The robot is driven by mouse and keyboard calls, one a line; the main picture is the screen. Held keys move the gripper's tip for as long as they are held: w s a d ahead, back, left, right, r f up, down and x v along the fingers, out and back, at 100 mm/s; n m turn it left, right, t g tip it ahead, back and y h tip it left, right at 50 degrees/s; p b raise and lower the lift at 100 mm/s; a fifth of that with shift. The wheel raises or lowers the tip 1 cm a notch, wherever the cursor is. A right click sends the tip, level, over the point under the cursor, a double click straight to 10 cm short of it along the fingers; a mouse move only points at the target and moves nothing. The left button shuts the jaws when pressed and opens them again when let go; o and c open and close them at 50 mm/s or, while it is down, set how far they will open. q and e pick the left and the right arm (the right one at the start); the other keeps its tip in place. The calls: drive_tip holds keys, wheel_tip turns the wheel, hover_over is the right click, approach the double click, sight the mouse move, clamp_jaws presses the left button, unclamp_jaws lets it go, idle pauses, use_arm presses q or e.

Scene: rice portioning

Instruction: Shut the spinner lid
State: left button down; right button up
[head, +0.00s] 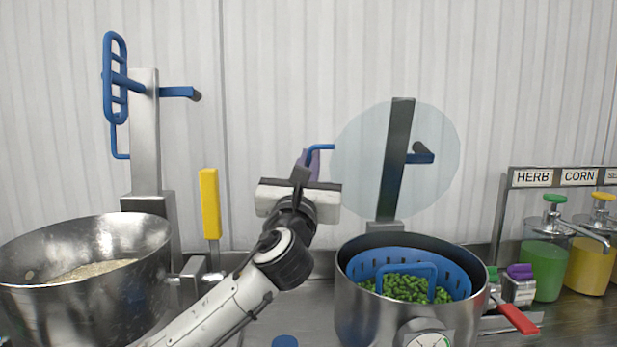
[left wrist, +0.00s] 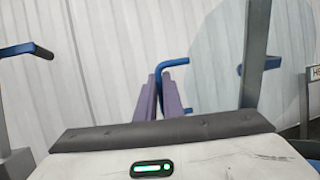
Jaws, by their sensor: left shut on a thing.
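The spinner (head: 370,315) is a metal pot at the lower right of the head view, with a blue perforated basket (head: 455,282) of green peas inside. A round translucent lid (head: 440,180) stands upright above it, behind a dark post (head: 393,170); the pot's top is uncovered. My left gripper (head: 311,162) is left of the lid and above the pot's rim. Its purple fingers are shut on a bent blue bar (head: 322,147), which also shows in the left wrist view (left wrist: 175,64). I cannot tell whether the bar joins the lid. My right gripper is out of view.
A large metal bowl (head: 110,295) of pale grain stands at left, before a post (head: 145,140) with blue fittings. A yellow-handled tool (head: 210,203) stands beside it. Green (head: 542,265) and yellow (head: 588,262) pump containers stand at right. A red handle (head: 520,319) juts from the spinner's right.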

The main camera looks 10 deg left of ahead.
use_arm(q)
drive_tip(key=shift+s+d+f+m+t+b, duration=0.2)
drive_tip(key=shift+s+t+b, duration=0.15)
drive_tip(key=shift+s+b, duration=0.15)
drive_tip(key=shift+s+d+f+m+t+b, duration=0.1)
drive_tip(key=shift+s+f+t+b, duration=0.05)
drive_tip(key=shift+s+t+b, duration=0.3)
drive_tip(key=c, duration=1.9)
unclamp_jaws()
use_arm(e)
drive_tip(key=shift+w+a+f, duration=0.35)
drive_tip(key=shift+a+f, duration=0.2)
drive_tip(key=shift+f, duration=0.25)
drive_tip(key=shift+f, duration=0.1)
use_arm(q)
wheel_tip(320, 180, up, 10)
drive_tip(key=p, duration=0.1)
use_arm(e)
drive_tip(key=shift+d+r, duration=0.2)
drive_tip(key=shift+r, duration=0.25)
use_arm(q)
drive_tip(key=shift+w, duration=0.1)
